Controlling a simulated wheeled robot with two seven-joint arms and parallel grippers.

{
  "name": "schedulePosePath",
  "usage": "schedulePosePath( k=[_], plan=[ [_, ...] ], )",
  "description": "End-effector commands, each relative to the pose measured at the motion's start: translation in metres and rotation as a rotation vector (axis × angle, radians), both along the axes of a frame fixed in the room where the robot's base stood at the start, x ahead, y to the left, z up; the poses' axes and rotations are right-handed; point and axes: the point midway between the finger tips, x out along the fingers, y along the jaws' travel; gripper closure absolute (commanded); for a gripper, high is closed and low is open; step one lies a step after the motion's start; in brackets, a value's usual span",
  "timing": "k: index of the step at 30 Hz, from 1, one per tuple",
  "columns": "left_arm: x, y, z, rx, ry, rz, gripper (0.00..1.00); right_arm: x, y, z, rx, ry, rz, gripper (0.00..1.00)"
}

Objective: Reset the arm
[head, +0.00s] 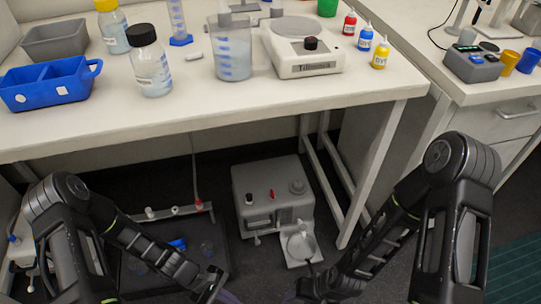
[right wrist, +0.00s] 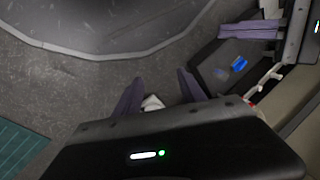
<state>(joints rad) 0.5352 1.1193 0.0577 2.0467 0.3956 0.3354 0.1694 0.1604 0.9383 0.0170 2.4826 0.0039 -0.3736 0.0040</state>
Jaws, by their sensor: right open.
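My right arm comes in from the right in the head view, with its gripper (head: 308,291) low at the bottom edge. In the right wrist view my right gripper (right wrist: 160,92) is open, its two purple fingers apart with nothing between them. My left arm comes in from the left in the head view, and its gripper (head: 217,290) is at the bottom edge, partly cut off. It also shows at the upper right of the right wrist view, cut by the frame edge; its jaw gap is unclear. Both grippers are below the bench top and in front of it.
Beneath stand a grey device (head: 272,195) and a dark tray (head: 215,240). A second counter (head: 440,65) is at right.

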Motion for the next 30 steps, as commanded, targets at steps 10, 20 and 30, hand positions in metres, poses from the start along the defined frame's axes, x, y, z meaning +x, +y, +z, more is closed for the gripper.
schedulePosePath(
  k=[10,20,30],
  plan=[
    [-0.019,-0.021,0.187,0.198,-0.515,-0.582,1.0,-0.011,0.007,0.155,0.013,0.02,0.024,0.52],
    [-0.018,-0.034,0.226,0.214,-0.691,-0.719,1.0,-0.014,0.009,0.176,0.017,0.027,0.029,0.52],
    [-0.018,-0.034,0.225,0.215,-0.688,-0.716,1.0,-0.014,0.009,0.175,0.016,0.027,0.028,0.52]
  ],
)
